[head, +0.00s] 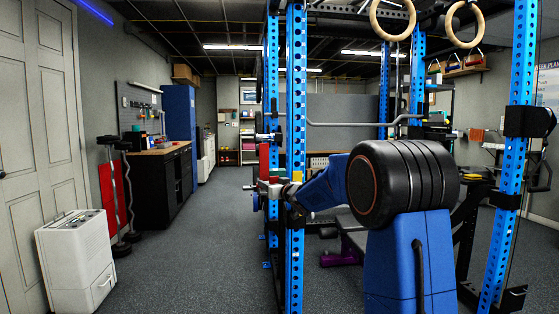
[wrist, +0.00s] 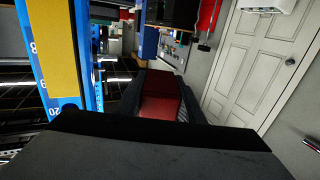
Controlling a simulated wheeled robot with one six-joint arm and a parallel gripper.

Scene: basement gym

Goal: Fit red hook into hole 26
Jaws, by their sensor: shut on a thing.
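I cannot tell whether the hook touches the post. The post also shows in the wrist view (wrist: 88,50), with white numbers, one reading 20, and a yellow band (wrist: 48,45). Hole 26 cannot be made out.
A right rack post (head: 515,150) and crossbars stand around my arm. Gymnastic rings (head: 392,18) hang above.

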